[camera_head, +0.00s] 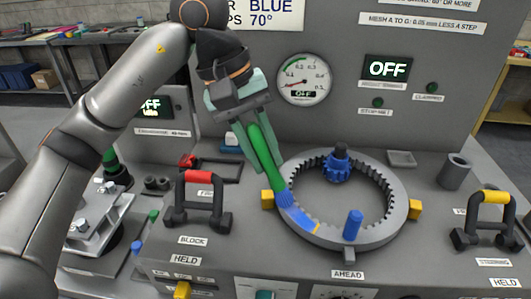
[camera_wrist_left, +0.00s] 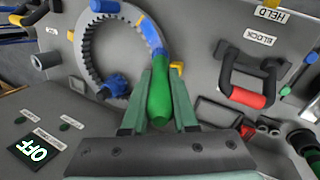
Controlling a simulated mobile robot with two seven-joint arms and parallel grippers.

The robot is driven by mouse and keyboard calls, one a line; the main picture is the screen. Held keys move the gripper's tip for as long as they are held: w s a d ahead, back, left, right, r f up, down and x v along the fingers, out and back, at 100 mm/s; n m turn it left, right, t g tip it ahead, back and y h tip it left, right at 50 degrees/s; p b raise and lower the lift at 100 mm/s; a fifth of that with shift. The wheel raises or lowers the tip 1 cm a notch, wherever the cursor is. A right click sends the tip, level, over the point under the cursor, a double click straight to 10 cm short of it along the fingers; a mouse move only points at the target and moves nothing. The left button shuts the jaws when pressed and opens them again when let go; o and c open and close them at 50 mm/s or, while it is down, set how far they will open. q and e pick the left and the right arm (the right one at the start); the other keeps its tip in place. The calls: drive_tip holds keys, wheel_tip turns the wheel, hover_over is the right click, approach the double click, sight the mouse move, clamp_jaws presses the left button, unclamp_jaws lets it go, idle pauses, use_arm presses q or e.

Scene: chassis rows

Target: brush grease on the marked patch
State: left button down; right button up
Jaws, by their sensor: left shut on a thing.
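My left gripper (camera_head: 264,166) comes down from the upper left, shut on the green handle of a brush (camera_head: 262,148). In the left wrist view the handle (camera_wrist_left: 160,100) sits between the teal fingers (camera_wrist_left: 160,82). The brush is tilted, its blue bristles (camera_head: 283,198) pointing down at the near left of a grey toothed ring (camera_head: 382,230). The bristles appear to meet the blue marked patch (camera_head: 300,220) on the ring's top face; exact contact is hard to tell. The patch has an orange edge. My right gripper is not in view.
A blue pinion (camera_head: 337,168) stands inside the ring. A blue peg (camera_head: 353,223) and yellow blocks (camera_head: 415,209) sit around the ring. A red-topped handle (camera_head: 199,178) stands left, a yellow-topped handle (camera_head: 495,197) right. A gauge panel (camera_head: 304,79) rises behind.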

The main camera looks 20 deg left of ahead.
use_arm(q)
drive_tip(key=shift+w+a, duration=0.1)
drive_tip(key=shift+a, duration=0.05)
drive_tip(key=shift+b, duration=0.45)
idle(1.4)
drive_tip(key=shift+r+p, duration=2.4)
drive_tip(key=shift+r, duration=0.55)
wheel_tip(320, 180, up, 3)
drive_tip(key=p, duration=0.2)
drive_tip(key=shift+r+p, duration=0.1)
drive_tip(key=shift+p, duration=0.2)
